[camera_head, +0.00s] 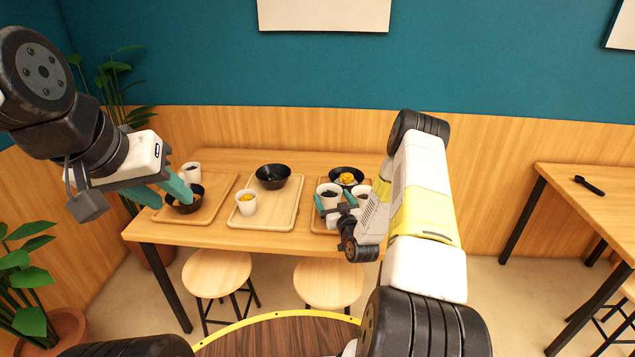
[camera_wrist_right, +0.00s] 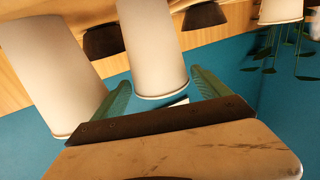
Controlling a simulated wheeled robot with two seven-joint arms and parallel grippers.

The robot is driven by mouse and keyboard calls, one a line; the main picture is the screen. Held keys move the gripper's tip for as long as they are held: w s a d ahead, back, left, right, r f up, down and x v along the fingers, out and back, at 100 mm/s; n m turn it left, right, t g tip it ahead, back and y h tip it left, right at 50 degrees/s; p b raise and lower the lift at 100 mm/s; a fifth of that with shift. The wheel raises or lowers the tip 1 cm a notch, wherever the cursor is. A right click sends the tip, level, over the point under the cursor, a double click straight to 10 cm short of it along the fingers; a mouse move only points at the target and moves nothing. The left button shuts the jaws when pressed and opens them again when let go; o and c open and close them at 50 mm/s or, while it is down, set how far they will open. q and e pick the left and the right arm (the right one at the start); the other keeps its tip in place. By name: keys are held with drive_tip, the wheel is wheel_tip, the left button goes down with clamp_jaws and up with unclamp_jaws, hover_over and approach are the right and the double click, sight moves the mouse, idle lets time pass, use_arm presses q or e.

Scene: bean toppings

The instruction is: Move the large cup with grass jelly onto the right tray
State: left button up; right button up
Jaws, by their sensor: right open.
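Two white cups with dark contents stand on the right tray (camera_head: 318,225): a left one (camera_head: 328,188) and a right one (camera_head: 362,188). Which is larger is hard to tell. My right gripper (camera_head: 337,211) is open at the left cup. In the right wrist view, which appears upside down, this cup (camera_wrist_right: 155,50) shows between the teal fingers (camera_wrist_right: 158,95); contact is unclear. The other cup (camera_wrist_right: 45,75) is outside the fingers, at left. My left gripper (camera_head: 172,198) is open, its fingers apart, over the left tray (camera_head: 216,208) by a black bowl (camera_head: 186,206).
The right tray also holds a black bowl with orange topping (camera_head: 346,177). The middle tray (camera_head: 275,222) holds an empty-looking black bowl (camera_head: 272,177) and a white cup with orange contents (camera_head: 246,206). A white cup (camera_head: 191,172) stands on the left tray. Stools (camera_head: 217,272) stand in front.

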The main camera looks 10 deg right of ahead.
drive_tip(key=s, duration=0.5)
drive_tip(key=shift+s+d, duration=0.15)
drive_tip(key=shift+d, duration=0.1)
drive_tip(key=shift+s+r, duration=0.1)
drive_tip(key=shift+r, duration=0.05)
drive_tip(key=w+r+n+g, duration=0.2)
drive_tip(key=w+r+g, duration=0.15)
drive_tip(key=r, duration=0.85)
drive_tip(key=s+a+r+g, duration=0.25)
drive_tip(key=s+r, duration=0.35)
drive_tip(key=r, duration=0.6)
drive_tip(key=s+a+r+m+g, duration=0.1)
drive_tip(key=s+r+g, duration=0.1)
drive_tip(key=s, duration=0.8)
drive_tip(key=s+a+r+g, duration=0.2)
drive_tip(key=s+r, duration=0.2)
drive_tip(key=s, duration=0.6)
drive_tip(key=s+a+r+m+g, duration=0.1)
drive_tip(key=s+a+r, duration=0.1)
drive_tip(key=s, duration=0.8)
drive_tip(key=shift+s+a+r+m+g, duration=0.2)
drive_tip(key=shift+a+r+m+g, duration=0.15)
drive_tip(key=shift+r, duration=0.3)
